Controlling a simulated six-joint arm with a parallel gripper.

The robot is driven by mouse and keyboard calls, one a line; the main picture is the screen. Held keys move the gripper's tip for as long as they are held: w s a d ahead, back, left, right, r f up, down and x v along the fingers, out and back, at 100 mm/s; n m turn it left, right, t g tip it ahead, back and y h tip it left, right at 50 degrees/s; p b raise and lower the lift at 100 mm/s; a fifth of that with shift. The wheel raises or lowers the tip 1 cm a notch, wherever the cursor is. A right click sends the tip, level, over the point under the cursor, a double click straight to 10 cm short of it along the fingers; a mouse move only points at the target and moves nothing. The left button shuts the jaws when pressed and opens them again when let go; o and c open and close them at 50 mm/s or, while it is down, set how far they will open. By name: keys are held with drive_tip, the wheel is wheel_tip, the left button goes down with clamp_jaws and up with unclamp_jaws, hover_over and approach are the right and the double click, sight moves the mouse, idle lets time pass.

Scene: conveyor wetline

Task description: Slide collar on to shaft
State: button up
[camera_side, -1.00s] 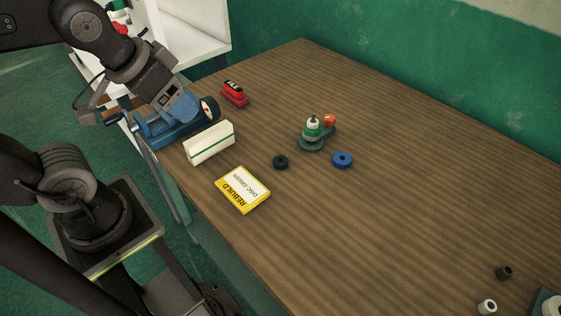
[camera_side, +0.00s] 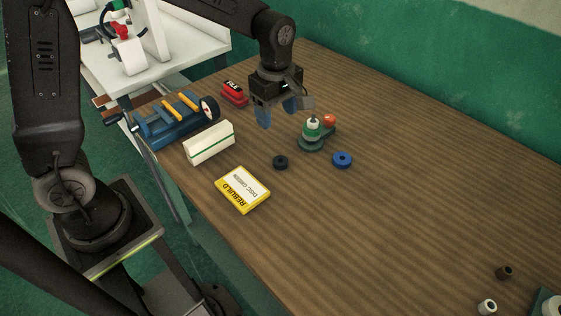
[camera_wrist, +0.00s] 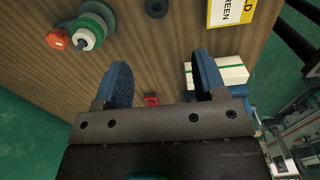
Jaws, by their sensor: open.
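A dark green stand (camera_side: 312,145) carries an upright shaft with a dark tip (camera_side: 313,118), with white and green rings around it. The stand also shows at upper left in the wrist view (camera_wrist: 100,12). A black ring (camera_side: 280,162) and a blue ring (camera_side: 342,160) lie flat on the table in front of it. I cannot tell which ring is the collar. The black ring shows at the top of the wrist view (camera_wrist: 156,7); the blue one does not. My gripper (camera_side: 277,112) is open and empty above the table, left of the stand; its blue fingers are spread in the wrist view (camera_wrist: 163,65).
An orange-red knob (camera_side: 330,120) sits by the shaft. A white box with a green stripe (camera_side: 209,143), yellow box (camera_side: 242,190), red block (camera_side: 234,94) and blue vise-like fixture (camera_side: 165,125) stand left. Small cylinders (camera_side: 504,272) lie lower right. The table's middle right is clear.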

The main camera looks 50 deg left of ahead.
sight(278, 156)
drive_tip(key=f, duration=1.4)
drive_tip(key=shift+w, duration=0.25)
drive_tip(key=c, duration=1)
